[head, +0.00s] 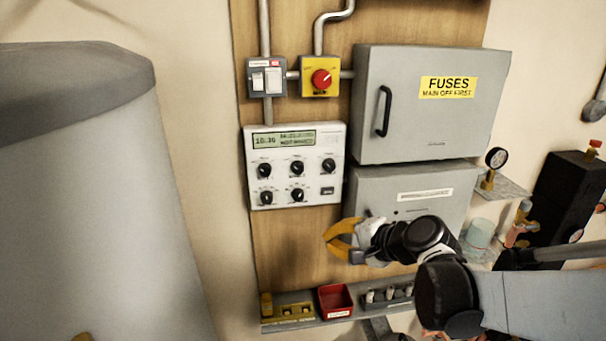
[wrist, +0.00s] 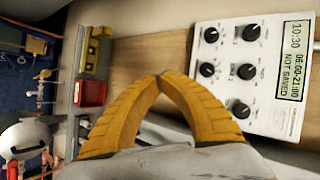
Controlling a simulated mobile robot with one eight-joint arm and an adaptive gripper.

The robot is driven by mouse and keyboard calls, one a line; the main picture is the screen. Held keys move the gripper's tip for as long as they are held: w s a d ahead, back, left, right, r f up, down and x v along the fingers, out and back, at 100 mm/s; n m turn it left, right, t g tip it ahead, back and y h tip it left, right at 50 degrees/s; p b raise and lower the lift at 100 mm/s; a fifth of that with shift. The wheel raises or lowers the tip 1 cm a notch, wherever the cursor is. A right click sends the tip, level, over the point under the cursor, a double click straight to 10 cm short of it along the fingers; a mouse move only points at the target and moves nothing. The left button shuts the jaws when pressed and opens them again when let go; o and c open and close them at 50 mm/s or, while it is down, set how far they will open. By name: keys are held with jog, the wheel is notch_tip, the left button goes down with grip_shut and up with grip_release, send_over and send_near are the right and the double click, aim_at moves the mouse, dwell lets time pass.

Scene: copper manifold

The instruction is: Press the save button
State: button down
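A white control panel (head: 294,166) hangs on the wooden board. It has a lit display (head: 284,139), several black knobs and a small dark rectangular button (head: 327,191) at its lower right; its label is too small to read. In the wrist view the panel (wrist: 282,111) appears turned sideways, and its display (wrist: 293,62) reads 10:30, 06:00-21:00, NOT SAVED. There the button is hidden behind a finger. My gripper (head: 327,240) has yellow fingers, is below the button and apart from it. Its tips (wrist: 160,78) meet with nothing between them.
A grey fuse box (head: 420,135) and a second grey box (head: 430,180) stand right of the panel. A shelf below holds a red bin (head: 335,301). A yellow box with a red knob (head: 321,79) sits above. A large grey tank (head: 90,200) is at left.

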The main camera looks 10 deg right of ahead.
jog(key=w+m, duration=0.1)
jog(key=w+d+r+m+t, duration=0.1)
jog(key=w, duration=0.1)
jog(key=w+d+m+y+p, duration=0.1)
jog(key=shift+w+d+r+t, duration=0.15)
jog(key=shift+w+r+t, duration=0.05)
jog(key=shift+w+t, duration=0.1)
send_near(318, 198)
jog(key=shift+s+x, duration=0.2)
jog(key=shift+x, duration=2.5)
jog(key=shift+w+f, duration=0.15)
jog(key=shift+f, duration=0.05)
jog(key=shift+w, duration=0.25)
jog(key=shift+w, duration=0.4)
jog(key=shift+s+b, duration=0.15)
jog(key=shift+b, duration=0.15)
jog(key=shift+s, duration=0.7)
jog(key=shift+s, duration=0.1)
